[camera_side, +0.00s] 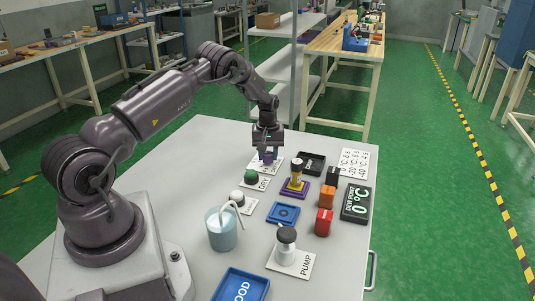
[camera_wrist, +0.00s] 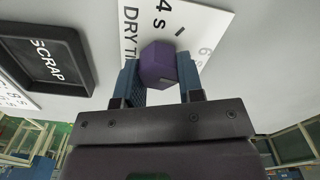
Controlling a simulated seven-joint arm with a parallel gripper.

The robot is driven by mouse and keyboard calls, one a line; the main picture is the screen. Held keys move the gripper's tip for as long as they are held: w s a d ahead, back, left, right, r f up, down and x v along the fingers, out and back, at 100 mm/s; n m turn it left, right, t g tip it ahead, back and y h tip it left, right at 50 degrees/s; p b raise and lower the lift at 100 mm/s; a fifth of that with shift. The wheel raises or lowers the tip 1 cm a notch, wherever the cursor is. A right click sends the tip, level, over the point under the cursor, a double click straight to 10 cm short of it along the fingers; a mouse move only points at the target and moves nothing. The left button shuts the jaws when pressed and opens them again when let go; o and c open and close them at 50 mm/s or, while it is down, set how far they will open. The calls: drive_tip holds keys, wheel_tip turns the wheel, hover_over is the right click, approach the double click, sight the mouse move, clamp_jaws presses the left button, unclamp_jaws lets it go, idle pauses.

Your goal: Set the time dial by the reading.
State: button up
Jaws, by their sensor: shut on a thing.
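The time dial is a purple faceted knob (camera_wrist: 158,66) on a white card (camera_wrist: 205,22) marked "DRY TI…", "4 s" and "6 s". In the side view the purple knob (camera_side: 267,158) shows under my gripper (camera_side: 267,150). My gripper (camera_wrist: 160,82) is shut on the knob, a blue finger on each side. Which mark the knob points to I cannot tell. The dew point display (camera_side: 356,201) reads 0 °C. A white chart card (camera_side: 353,163) behind it lists temperatures, among them -20 and -40, with times too small to read surely.
A black SCRAP tray (camera_wrist: 45,55) lies beside the dial card. Nearby stand a green knob (camera_side: 251,175), a purple stand with a yellow column (camera_side: 295,187), black, orange and red blocks (camera_side: 327,196), a beaker (camera_side: 222,235), a PUMP knob (camera_side: 286,240) and a blue tray (camera_side: 240,285).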

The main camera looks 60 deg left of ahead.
sight(269, 153)
drive_tip(key=m, duration=0.5)
drive_tip(key=shift+w+r+m, duration=0.1)
drive_tip(key=shift+m, duration=0.2)
drive_tip(key=shift+d+m, duration=0.15)
drive_tip(key=shift+m, duration=2.05)
drive_tip(key=o, duration=0.9)
drive_tip(key=shift+o, duration=0.2)
wheel_tip(269, 153, up, 13)
